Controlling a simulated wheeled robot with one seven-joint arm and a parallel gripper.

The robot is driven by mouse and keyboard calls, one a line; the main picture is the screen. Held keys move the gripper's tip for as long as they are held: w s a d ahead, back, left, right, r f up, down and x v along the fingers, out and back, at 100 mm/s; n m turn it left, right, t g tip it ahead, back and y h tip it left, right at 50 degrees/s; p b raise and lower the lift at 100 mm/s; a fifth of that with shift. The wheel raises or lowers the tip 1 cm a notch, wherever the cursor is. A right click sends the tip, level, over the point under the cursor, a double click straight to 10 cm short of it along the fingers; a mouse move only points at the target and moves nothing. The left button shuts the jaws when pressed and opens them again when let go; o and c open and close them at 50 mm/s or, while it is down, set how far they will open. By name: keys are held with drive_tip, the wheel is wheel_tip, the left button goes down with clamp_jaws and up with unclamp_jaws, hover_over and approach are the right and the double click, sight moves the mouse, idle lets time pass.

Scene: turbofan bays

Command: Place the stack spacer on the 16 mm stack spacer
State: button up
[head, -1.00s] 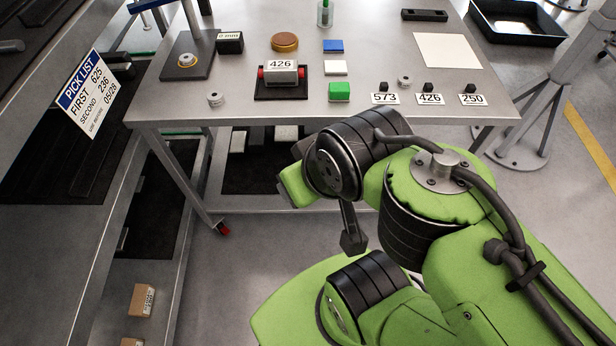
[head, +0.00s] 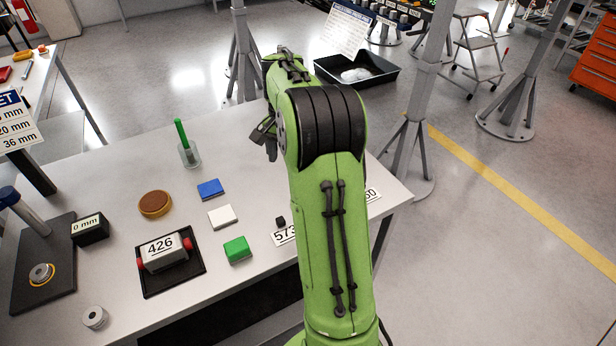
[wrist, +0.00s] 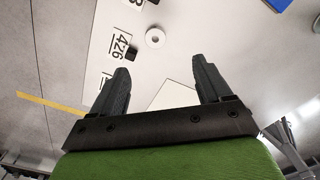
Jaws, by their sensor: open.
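Spacers show as small silvery rings; I cannot tell which is the 16 mm one. One spacer (head: 95,317) lies on the table at the near left. Another ring (head: 41,273), with a yellow edge, sits on the black plate (head: 40,295) at the far left.
A gauge box (head: 90,229) reads "0 mm". A 426 block (head: 165,252) sits on a black tray. Brown disc (head: 155,203), blue (head: 210,189), white (head: 222,217) and green (head: 237,250) blocks and a glass with a green stick (head: 189,153) stand nearby.

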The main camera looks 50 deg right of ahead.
drive_tip(key=shift+m, duration=0.3)
drive_tip(key=f+b, duration=0.1)
drive_tip(key=f, duration=0.2)
drive_tip(key=d+f+b, duration=0.1)
drive_tip(key=f, duration=0.3)
drive_tip(key=f+b, duration=0.1)
drive_tip(key=f, duration=0.3)
drive_tip(key=shift+s+d, duration=0.15)
drive_tip(key=shift+d, duration=0.05)
drive_tip(key=f, duration=0.1)
drive_tip(key=f+b, duration=0.1)
drive_tip(key=f, duration=0.3)
drive_tip(key=shift+s+f, duration=0.15)
drive_tip(key=shift+s, duration=0.1)
drive_tip(key=c, duration=1.4)
wheel_tip(320, 180, up, 10)
drive_tip(key=p, duration=0.2)
